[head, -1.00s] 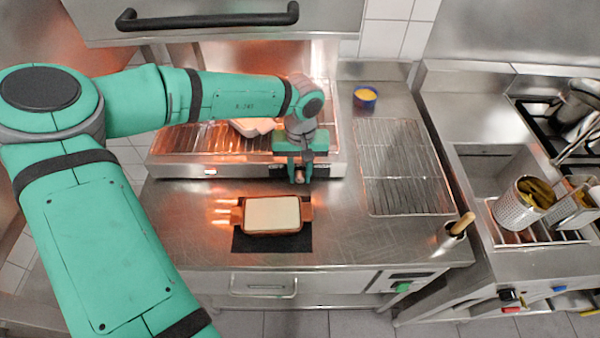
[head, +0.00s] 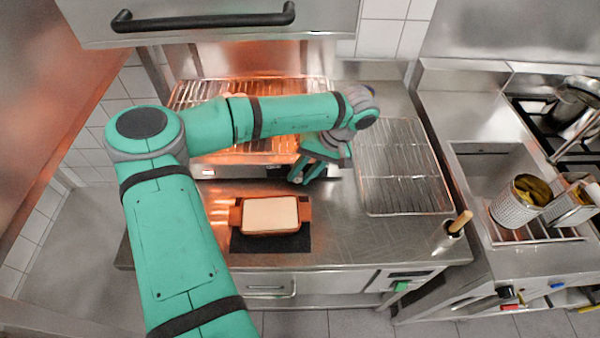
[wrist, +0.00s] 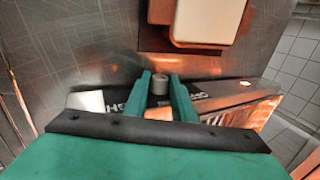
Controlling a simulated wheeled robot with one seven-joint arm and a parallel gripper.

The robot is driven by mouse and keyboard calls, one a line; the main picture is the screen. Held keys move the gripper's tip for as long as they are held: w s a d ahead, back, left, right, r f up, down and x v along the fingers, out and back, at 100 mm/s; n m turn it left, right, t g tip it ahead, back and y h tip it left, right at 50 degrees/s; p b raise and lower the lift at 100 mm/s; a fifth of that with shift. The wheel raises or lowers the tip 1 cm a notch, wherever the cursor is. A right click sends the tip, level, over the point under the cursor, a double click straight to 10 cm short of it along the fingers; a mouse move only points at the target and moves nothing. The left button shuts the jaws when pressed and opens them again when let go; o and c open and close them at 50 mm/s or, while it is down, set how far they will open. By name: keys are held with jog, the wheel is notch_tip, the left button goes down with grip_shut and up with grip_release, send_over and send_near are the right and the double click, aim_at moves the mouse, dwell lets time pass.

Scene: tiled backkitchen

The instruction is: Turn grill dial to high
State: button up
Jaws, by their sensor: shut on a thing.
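The grill (head: 235,171) stands at the back of the steel counter, with its rack glowing orange. Its front panel also shows in the wrist view (wrist: 203,103), with a black strip and partly covered white lettering. The grey round dial (wrist: 159,86) sits between my fingertips in the wrist view. My gripper (wrist: 160,84) is shut on it. In the head view my gripper (head: 306,177) is tilted at the right end of the grill front, and I cannot make out the dial there. The dial's pointer setting cannot be read.
A brown dish with pale contents (head: 247,231) sits on a dark mat (head: 270,244) just in front of the grill. A wire rack (head: 400,165) lies to the right.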

jog(key=shift+d+f+y, duration=0.15)
jog(key=shift+y, duration=0.85)
jog(key=o, duration=1.1)
jog(key=shift+c, duration=0.2)
jog(key=v, duration=1)
jog(key=shift+d+r, duration=0.25)
jog(key=shift+d, duration=0.1)
